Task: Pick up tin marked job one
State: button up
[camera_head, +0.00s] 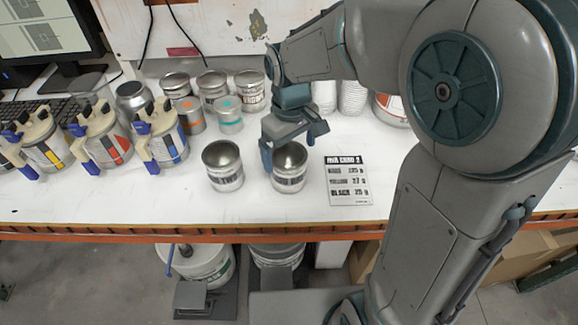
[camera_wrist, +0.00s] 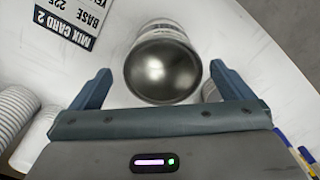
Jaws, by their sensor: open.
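Two open, empty-looking metal tins with pale labels stand near the front of the white bench: a left tin (camera_head: 223,168) and a right tin (camera_head: 289,179). Their label writing is too small to read, so I cannot tell which is marked job one. My gripper (camera_head: 290,146) is open above and around the right tin's upper part. In the wrist view, that tin's dark round mouth (camera_wrist: 162,72) lies between the two spread fingers of my gripper (camera_wrist: 160,70). Whether the fingers touch it is unclear. Part of the other tin (camera_wrist: 211,92) shows behind the right finger.
A mix card (camera_head: 348,182) lies right of the right tin. Several lidded tins (camera_head: 212,88) stand behind, left of my arm. Colorant canisters with pumps (camera_head: 104,137) line the left, beside a keyboard and monitor. White cup stacks (camera_head: 352,97) stand behind my arm.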

jog(key=shift+a+f+p, duration=0.2)
jog(key=shift+f+p, duration=0.15)
jog(key=shift+f, duration=2.8)
jog(key=c, duration=1)
